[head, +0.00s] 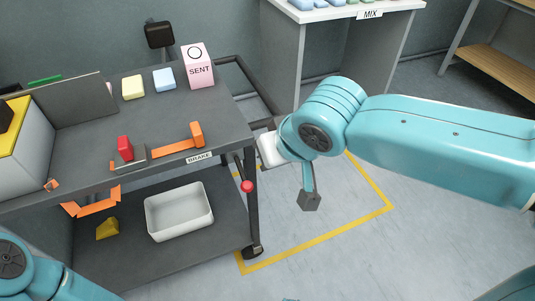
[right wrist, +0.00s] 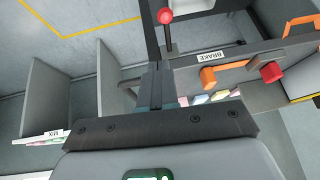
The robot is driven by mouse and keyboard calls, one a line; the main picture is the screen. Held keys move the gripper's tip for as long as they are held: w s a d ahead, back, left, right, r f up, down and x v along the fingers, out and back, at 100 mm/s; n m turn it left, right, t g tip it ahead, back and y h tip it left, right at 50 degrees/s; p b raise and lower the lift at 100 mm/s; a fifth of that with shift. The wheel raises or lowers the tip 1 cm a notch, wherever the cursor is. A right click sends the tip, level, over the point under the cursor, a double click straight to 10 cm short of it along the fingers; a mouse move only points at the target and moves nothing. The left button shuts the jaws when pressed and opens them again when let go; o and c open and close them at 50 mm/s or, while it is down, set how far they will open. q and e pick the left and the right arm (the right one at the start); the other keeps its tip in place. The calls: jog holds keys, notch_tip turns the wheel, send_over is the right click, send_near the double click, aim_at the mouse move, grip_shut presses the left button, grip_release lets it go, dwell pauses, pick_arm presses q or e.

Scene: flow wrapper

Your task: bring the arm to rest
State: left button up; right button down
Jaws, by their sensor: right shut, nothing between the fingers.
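My right arm comes in from the right in the head view, bent at a teal elbow-like joint. My right gripper (head: 309,199) points down over the floor, just right of the cart's corner. It is shut and empty. In the right wrist view the closed fingers (right wrist: 155,88) stand out from the dark mounting plate. A red ball-ended lever (head: 247,186) hangs at the cart's right side, left of the gripper and apart from it in the head view. Part of my left arm shows at the lower left; its gripper is out of view.
A MIX table (head: 345,13) stands behind. The yellow-marked floor is clear.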

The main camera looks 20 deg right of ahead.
jog(key=shift+f, duration=0.1)
dwell(0.4)
jog(key=s+a+f+g+y, duration=0.1)
jog(key=a+f+g, duration=0.1)
jog(key=f, duration=1.1)
jog(key=a+f+g+y, duration=0.1)
jog(key=a+f+g, duration=0.1)
jog(key=f, duration=1)
jog(key=s+d+f+m+g, duration=0.1)
jog(key=s+f+m+g, duration=0.15)
jog(key=s+f, duration=1.2)
notch_tip(320, 180, up, 19)
jog(key=w+p, duration=0.2)
jog(key=p, duration=1.8)
jog(key=shift+t+y, duration=0.3)
jog(key=shift+t, duration=0.05)
